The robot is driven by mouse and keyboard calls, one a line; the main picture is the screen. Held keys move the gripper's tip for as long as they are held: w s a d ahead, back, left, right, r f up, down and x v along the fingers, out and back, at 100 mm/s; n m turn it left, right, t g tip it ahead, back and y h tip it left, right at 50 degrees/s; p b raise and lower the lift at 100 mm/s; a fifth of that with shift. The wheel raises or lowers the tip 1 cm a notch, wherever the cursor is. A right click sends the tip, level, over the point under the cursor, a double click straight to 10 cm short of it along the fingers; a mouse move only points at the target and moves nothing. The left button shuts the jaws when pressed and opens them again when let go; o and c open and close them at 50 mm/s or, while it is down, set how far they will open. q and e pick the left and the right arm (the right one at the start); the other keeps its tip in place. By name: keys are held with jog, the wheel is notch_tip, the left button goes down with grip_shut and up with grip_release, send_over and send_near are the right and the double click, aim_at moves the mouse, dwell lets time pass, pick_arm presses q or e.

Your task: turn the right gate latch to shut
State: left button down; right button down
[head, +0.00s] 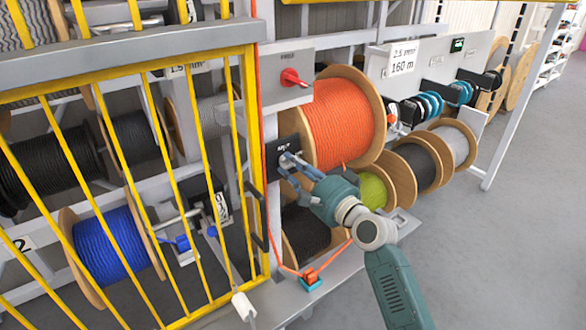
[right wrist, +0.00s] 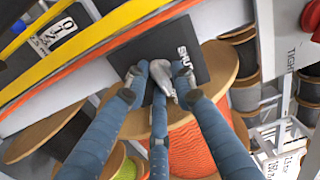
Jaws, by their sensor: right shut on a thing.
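The right gate latch is a small grey handle (right wrist: 162,76) on a dark square plate (head: 281,152) fixed to the rack post beside the yellow gate (head: 180,155). The plate (right wrist: 150,45) carries white lettering that reads "SHUT" in the right wrist view. My right gripper (head: 290,165) reaches the plate from the lower right. Its blue-grey fingers (right wrist: 155,80) are closed around the latch handle. The fingers hide part of the handle, so its exact angle is hard to tell. My left gripper is not in view.
A grey box with a red rotary switch (head: 291,77) is above the latch. A large orange cable reel (head: 337,122) stands close to the right. An orange cable runs down to a clip (head: 310,278) on the lower ledge. Open grey floor (head: 500,240) lies to the right.

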jog(key=shift+w+d+f+n+b, duration=0.15)
jog(key=shift+n+b, duration=1.55)
jog(key=shift+n, duration=2.6)
jog(key=shift+d+f+n+b, duration=0.1)
jog(key=shift+n+b, duration=1.6)
jog(key=shift+n, duration=2.6)
jog(key=shift+r, duration=0.1)
jog(key=c, duration=1.8)
grip_release()
jog(key=shift+o, duration=0.7)
jog(key=shift+w+d+r, duration=0.1)
jog(key=shift+d, duration=0.05)
jog(key=shift+r, duration=0.1)
